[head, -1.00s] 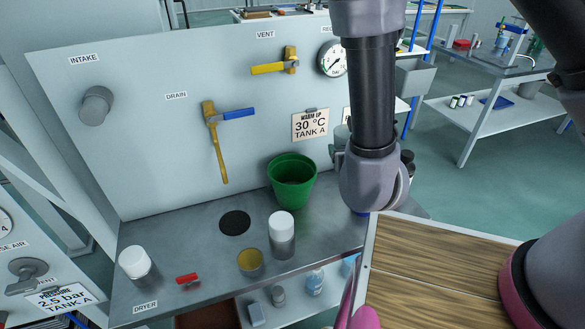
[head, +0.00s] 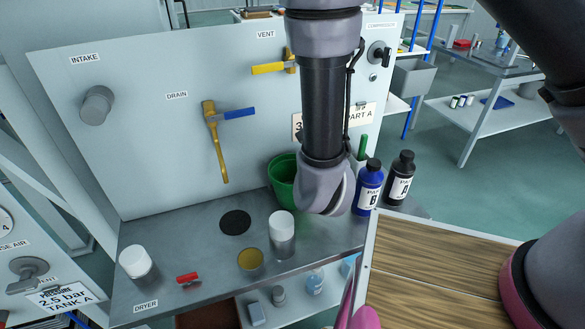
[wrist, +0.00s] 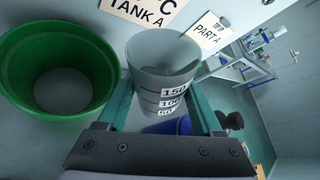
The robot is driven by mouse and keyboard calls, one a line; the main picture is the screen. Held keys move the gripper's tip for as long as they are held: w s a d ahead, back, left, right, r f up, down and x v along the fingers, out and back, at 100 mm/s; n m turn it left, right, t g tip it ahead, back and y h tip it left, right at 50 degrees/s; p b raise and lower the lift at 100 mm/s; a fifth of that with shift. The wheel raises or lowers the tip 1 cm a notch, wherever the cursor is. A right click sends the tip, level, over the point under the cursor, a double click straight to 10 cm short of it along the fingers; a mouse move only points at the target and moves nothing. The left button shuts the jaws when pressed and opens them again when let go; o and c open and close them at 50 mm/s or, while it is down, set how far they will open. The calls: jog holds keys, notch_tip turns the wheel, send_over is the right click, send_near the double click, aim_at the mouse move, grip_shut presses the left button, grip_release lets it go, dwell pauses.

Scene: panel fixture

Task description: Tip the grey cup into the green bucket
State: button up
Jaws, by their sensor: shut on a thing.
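The grey cup (wrist: 165,62), with black graduation marks 150, 100 and 50, is between the fingers of my gripper (wrist: 163,88) in the wrist view. My gripper is shut on it. Its open rim is toward the top of that view; I cannot tell its exact tilt. The green bucket (wrist: 62,112) is to the left of the cup in the wrist view, apart from it, and its visible inside looks empty. In the head view the bucket (head: 283,180) stands on the bench by the panel, partly behind my arm. My gripper and the cup are hidden there.
A blue bottle B (head: 368,188) and a dark bottle A (head: 400,180) stand right of my arm. A white-lidded jar (head: 282,238), a yellow-topped tin (head: 250,262), a red clip (head: 188,279) and another white-lidded jar (head: 135,262) are on the bench (head: 190,245). Valve handles project from the panel.

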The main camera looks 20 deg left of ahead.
jog(key=shift+a+r+n, duration=0.15)
jog(key=shift+a+n, duration=0.15)
jog(key=shift+s+h, duration=0.1)
jog(key=shift+h, duration=0.3)
jog(key=shift+a+f+n+h, duration=0.1)
jog(key=shift+f+n+h, duration=0.2)
jog(key=shift+n, duration=0.2)
jog(key=shift+r+n+t+h+b, duration=0.3)
jog(key=shift+r+n+b, duration=0.15)
jog(key=shift+n, duration=0.15)
jog(key=shift+f+n+h+b, duration=0.3)
jog(key=shift+n+b, duration=0.25)
jog(key=shift+n, duration=0.05)
dwell(0.8)
jog(key=shift+r+n+t+h+b, duration=0.4)
jog(key=shift+r+n+b, duration=0.05)
jog(key=shift+n, duration=0.15)
dwell(1.2)
jog(key=shift+s+a+r+n+h+b, duration=0.1)
jog(key=shift+a+r+n+h+b, duration=0.15)
jog(key=shift+a, duration=0.2)
jog(key=shift+s+a+r+n+h+b, duration=0.1)
jog(key=shift+a+r+n+b, duration=0.1)
jog(key=shift+a+n, duration=0.2)
dwell(1.1)
jog(key=shift+a+f+n+t, duration=0.1)
jog(key=shift+f+n+t, duration=0.2)
jog(key=shift+n+t, duration=0.1)
dwell(0.7)
